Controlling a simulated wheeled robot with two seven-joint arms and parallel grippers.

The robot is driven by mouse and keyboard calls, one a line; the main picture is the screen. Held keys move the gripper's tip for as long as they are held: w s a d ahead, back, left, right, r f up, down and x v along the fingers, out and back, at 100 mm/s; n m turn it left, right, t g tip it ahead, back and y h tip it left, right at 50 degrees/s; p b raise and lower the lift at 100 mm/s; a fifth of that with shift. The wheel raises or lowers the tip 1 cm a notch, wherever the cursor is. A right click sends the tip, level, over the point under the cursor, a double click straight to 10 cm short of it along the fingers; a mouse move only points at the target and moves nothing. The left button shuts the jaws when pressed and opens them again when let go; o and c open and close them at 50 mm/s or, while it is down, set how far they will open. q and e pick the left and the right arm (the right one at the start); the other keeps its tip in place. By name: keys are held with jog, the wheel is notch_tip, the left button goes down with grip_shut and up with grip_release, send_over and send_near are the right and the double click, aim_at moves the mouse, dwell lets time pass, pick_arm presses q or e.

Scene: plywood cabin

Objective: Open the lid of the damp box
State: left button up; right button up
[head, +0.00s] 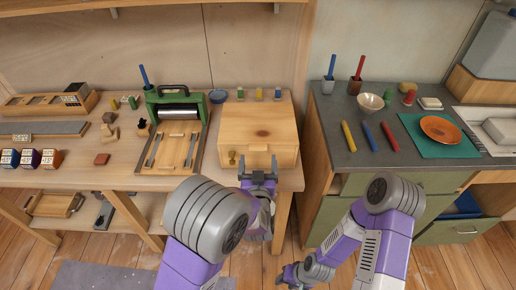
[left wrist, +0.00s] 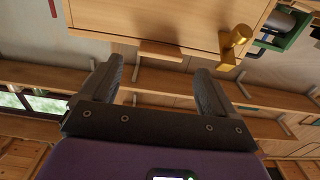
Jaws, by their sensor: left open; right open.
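The damp box (head: 258,122) is a pale wooden box at the right end of the wooden bench, and its lid looks closed. A small wooden lip (head: 258,148) juts from the middle of its front edge. My left gripper (head: 258,176) is open and empty just in front of the box, below the lip. My right gripper (head: 288,276) is low over the floor, open, partly hidden.
A green press (head: 176,98) with a wooden bed stands left of the box. A grey counter (head: 350,145) with pens, a bowl and an orange plate (head: 440,129) lies right, across a gap.

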aim_at(258, 151)
pick_arm(q)
jog(key=shift+w+f, duration=0.1)
jog(key=shift+w, duration=2.45)
